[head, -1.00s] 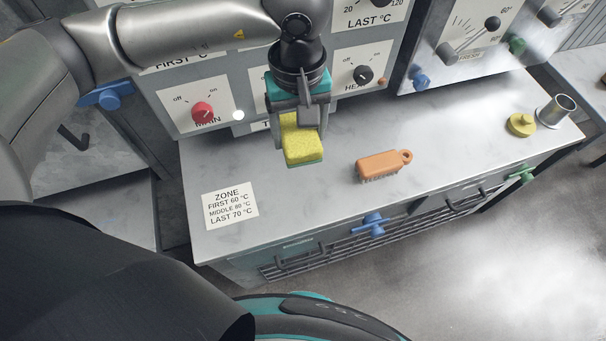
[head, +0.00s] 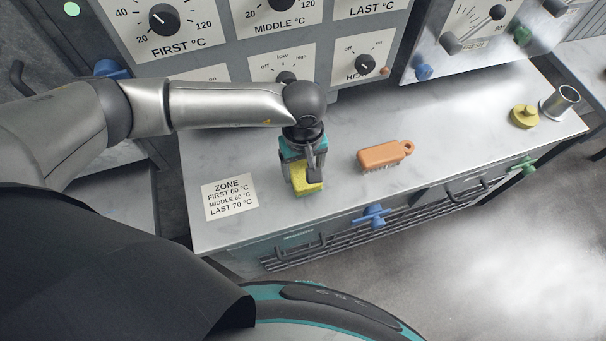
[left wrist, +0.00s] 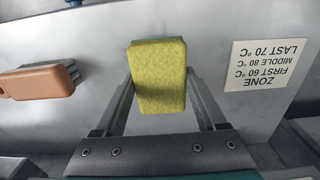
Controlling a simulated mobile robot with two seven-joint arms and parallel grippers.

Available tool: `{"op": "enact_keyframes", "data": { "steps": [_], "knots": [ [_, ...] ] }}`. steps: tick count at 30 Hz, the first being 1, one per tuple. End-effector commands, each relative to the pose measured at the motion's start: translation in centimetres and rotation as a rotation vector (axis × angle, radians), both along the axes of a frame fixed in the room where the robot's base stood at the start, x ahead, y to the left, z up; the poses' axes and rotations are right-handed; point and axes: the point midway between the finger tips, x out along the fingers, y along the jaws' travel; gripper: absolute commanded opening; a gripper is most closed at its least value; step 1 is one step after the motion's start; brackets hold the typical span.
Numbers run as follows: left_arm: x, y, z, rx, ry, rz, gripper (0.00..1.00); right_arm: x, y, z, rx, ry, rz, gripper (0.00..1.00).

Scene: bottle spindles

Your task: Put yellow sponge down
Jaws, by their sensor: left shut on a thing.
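The yellow sponge (head: 307,181) has a green underside and is at the worktop between the zone label and the orange brush. My left gripper (head: 303,172) points down and is shut on it. In the left wrist view the sponge (left wrist: 158,76) sits between the two fingers. It is at or very near the worktop surface; I cannot tell if it touches. My right gripper is not in view.
The marble worktop (head: 270,222) is clear around the sponge. An orange brush (head: 384,155) lies to the right, and a white zone label (head: 229,196) to the left. A yellow knob-like piece (head: 524,116) and a metal cup (head: 560,102) stand far right. A dial panel (head: 225,50) rises behind.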

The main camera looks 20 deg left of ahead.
Motion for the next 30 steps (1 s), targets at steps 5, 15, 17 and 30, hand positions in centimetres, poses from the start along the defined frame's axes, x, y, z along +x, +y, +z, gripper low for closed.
{"op": "enact_keyframes", "data": {
  "steps": [5,15,17,30],
  "knots": [
    [-0.1,0.0,-2.9,0.001,0.003,0.001,0.22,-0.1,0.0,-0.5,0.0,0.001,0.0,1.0],
    [-0.1,0.0,-3.4,-0.001,0.001,0.0,0.22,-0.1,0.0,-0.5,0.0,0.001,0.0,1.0],
    [0.0,0.0,-3.5,0.001,0.001,0.0,0.22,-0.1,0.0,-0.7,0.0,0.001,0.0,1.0],
    [0.0,0.0,-3.6,0.0,0.001,0.001,1.0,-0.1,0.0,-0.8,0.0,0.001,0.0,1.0]
  ]
}}
